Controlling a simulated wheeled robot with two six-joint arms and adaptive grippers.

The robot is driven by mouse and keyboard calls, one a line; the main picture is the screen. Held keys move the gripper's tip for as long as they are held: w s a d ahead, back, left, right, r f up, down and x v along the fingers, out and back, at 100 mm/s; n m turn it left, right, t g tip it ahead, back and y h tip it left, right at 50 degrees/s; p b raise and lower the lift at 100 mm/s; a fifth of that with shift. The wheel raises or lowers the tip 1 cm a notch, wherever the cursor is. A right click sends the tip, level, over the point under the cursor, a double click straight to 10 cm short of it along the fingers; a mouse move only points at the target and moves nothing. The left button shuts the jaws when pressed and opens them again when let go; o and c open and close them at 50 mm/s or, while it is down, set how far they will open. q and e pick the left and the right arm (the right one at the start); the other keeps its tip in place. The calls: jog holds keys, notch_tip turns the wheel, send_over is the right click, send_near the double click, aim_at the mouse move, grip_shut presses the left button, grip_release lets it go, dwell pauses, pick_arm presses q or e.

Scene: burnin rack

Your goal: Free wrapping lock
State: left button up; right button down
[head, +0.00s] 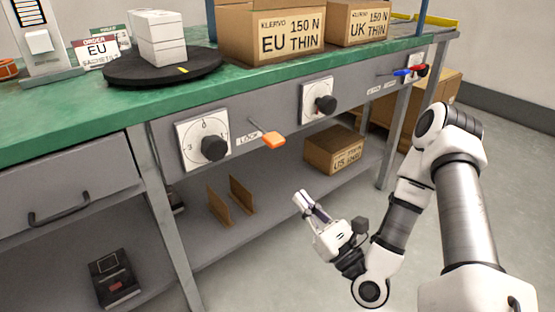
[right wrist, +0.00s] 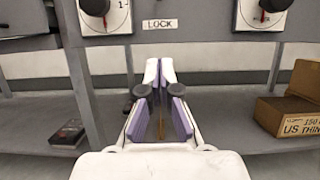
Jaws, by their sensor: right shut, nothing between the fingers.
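In the head view, an orange-tipped lever (head: 271,141) sticks out of the grey front panel just right of the LOCK label (head: 248,138). My right gripper (head: 303,198) is below and to the right of this lever, apart from it, in front of the lower shelf. Its fingers are together and empty. In the right wrist view, the gripper (right wrist: 159,75) points toward the bench front, under the LOCK label (right wrist: 160,23); the orange lever does not show there. A black turntable (head: 163,69) on the green bench top carries a stack of white boxes (head: 160,38). My left gripper is out of view.
Dial knobs stand left (head: 214,148) and right (head: 325,103) of the lever. Cartons (head: 270,33) sit on the bench, and another carton (head: 335,148) is on the lower shelf. A bench leg (head: 170,215) stands at left. The floor around my right gripper is clear.

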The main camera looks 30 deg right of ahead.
jog(key=shift+w, duration=0.1)
jog(key=p, duration=0.4)
send_near(263, 131)
jog(key=w, duration=0.4)
jog(key=shift+w+a, duration=0.1)
jog(key=shift+w, duration=0.15)
